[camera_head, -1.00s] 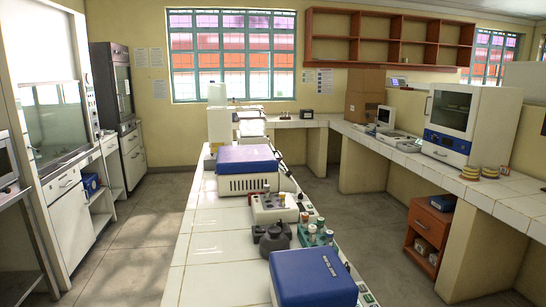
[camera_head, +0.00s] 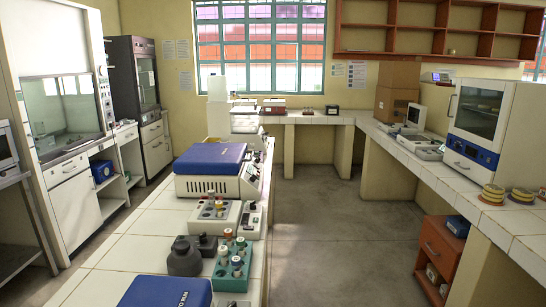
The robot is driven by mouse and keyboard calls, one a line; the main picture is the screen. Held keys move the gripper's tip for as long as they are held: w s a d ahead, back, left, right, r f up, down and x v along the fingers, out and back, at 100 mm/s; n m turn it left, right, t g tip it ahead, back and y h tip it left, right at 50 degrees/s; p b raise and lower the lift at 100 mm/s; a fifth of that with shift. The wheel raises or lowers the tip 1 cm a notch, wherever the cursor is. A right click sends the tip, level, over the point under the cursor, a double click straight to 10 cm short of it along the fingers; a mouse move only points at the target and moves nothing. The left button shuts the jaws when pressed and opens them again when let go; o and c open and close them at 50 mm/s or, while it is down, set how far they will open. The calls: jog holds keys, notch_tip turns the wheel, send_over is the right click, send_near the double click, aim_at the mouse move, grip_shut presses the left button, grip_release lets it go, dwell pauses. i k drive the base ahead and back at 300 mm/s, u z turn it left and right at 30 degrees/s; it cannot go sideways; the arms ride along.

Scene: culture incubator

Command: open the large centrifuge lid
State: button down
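A wide white centrifuge (camera_head: 216,187) with a blue lid (camera_head: 211,157) stands on the white tiled bench, left of the picture's middle. Its lid lies flat and shut over the body. A second machine with a blue lid (camera_head: 168,292) stands nearer to me at the bottom edge, partly cut off; its lid also looks shut. My gripper and arm do not show in the head view.
The floor (camera_head: 330,220) right of the bench is clear. A side counter (camera_head: 440,175) carries a white incubator (camera_head: 487,122).

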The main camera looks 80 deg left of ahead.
aim_at(214, 159)
jog(key=i, duration=0.65)
jog(key=u, duration=2.35)
jog(key=i, duration=0.35)
jog(key=u, duration=0.7)
jog(key=k, duration=0.4)
jog(key=z, duration=1.4)
jog(key=i, duration=0.75)
jog(key=u, duration=0.95)
jog(key=i, duration=0.6)
jog(key=u, duration=0.65)
